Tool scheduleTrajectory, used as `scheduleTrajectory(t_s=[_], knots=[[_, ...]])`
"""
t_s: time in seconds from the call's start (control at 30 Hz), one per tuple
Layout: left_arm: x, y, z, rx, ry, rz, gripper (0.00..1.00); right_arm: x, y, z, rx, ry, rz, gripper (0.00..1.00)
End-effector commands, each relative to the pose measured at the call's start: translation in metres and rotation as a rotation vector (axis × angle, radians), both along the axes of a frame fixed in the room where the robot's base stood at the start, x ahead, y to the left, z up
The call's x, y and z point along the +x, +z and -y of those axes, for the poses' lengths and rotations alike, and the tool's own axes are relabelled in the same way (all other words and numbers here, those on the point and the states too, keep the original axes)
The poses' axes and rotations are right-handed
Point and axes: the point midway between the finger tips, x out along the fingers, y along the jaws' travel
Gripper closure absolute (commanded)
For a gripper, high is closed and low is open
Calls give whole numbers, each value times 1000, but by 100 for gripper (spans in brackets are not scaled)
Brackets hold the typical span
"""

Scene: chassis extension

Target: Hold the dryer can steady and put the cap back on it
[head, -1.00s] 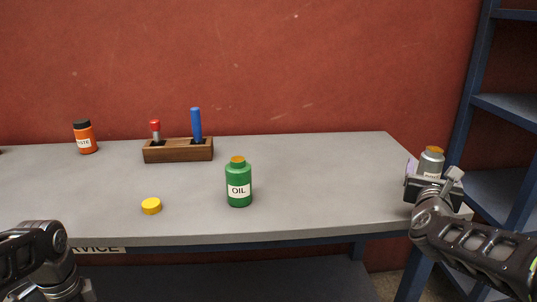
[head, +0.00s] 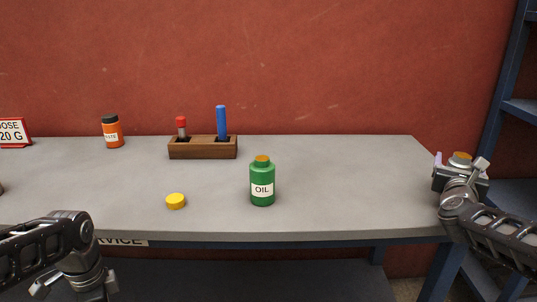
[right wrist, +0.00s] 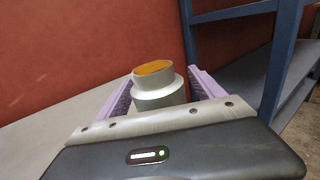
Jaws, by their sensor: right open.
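A grey can (head: 460,158) with an orange-topped neck stands at the right end of the workbench. Its body is mostly hidden by my right gripper in the head view, and its label does not show. In the right wrist view the can (right wrist: 160,94) stands between the purple fingers of my right gripper (right wrist: 160,92). The fingers are open, with a gap visible on the right. A yellow cap (head: 175,201) lies on the bench at left centre, away from both arms.
A green oil bottle (head: 262,184) stands mid-bench, between the cap and the can. Behind are a wooden holder (head: 203,150) with red and blue tools, an orange jar (head: 112,133) and a sign (head: 13,132). Blue shelving (head: 510,150) rises at the right.

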Motion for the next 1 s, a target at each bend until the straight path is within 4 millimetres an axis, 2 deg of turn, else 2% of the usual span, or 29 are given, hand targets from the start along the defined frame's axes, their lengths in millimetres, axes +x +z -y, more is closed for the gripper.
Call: scheduleTrajectory(t_s=[0.63,1.0], knots=[[0,0,0,0,0,0,93,3,0,2,-1,0,-1,23],[0,0,0,0,0,0,93,3,0,2,-1,0,-1,52]])
